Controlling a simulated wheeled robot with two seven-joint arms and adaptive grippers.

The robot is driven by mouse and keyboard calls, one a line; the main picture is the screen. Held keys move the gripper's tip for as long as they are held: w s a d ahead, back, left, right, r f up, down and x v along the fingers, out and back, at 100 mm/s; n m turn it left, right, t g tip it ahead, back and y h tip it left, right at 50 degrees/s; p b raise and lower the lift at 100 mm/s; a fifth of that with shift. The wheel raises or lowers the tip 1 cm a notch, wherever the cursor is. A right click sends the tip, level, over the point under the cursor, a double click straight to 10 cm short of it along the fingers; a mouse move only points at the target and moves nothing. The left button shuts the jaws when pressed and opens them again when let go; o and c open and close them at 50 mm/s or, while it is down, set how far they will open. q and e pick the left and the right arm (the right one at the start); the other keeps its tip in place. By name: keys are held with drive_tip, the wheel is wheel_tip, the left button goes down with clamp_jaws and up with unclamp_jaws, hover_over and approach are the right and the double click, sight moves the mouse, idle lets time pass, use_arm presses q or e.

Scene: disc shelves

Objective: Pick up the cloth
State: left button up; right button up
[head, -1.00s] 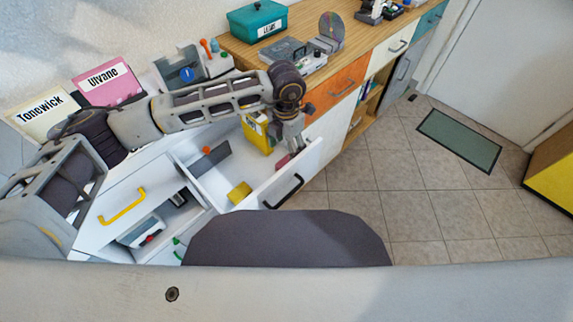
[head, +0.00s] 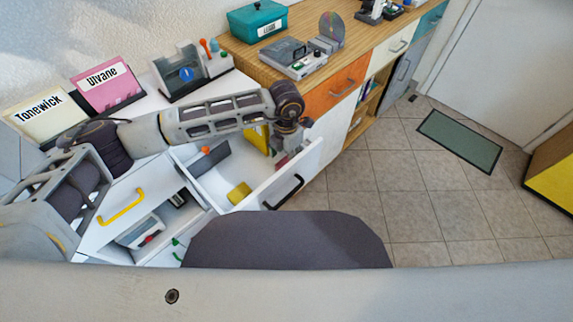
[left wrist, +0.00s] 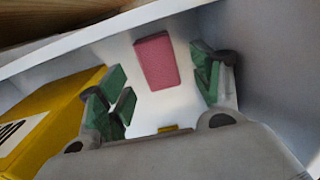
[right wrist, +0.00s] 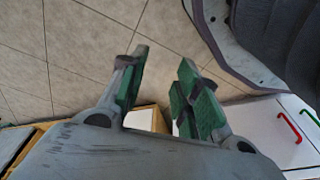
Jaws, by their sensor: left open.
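The cloth is a small pink folded piece (left wrist: 156,60) lying flat on the white drawer floor in the left wrist view. In the head view its pink edge (head: 281,161) shows near the drawer's far right end, partly covered by my left gripper. My left gripper (left wrist: 160,88) is open inside the drawer, with its green-padded fingers on either side of the cloth and a gap to each. Whether the fingertips touch the floor I cannot tell. My right gripper (right wrist: 163,76) is open and empty, over the tiled floor.
The open white drawer (head: 264,190) has close walls around my left gripper. A yellow labelled box (left wrist: 48,125) stands beside the left finger. A yellow block (head: 239,193) and a grey piece (head: 209,158) lie further left.

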sight(287, 162)
use_arm(q)
wheel_tip(287, 162, down, 3)
drive_tip(key=shift+w+f, duration=0.1)
drive_tip(key=shift+f, duration=0.3)
use_arm(e)
drive_tip(key=shift+w+a+r, duration=0.15)
drive_tip(key=shift+w+r, duration=0.1)
drive_tip(key=shift+r, duration=0.35)
drive_tip(key=shift+w+a+r, duration=0.1)
drive_tip(key=shift+w+r, duration=0.1)
drive_tip(key=shift+r, duration=0.4)
drive_tip(key=shift+s+f, duration=0.15)
use_arm(q)
drive_tip(key=c, duration=1)
drive_tip(key=shift+r, duration=0.2)
drive_tip(key=shift+c, duration=0.2)
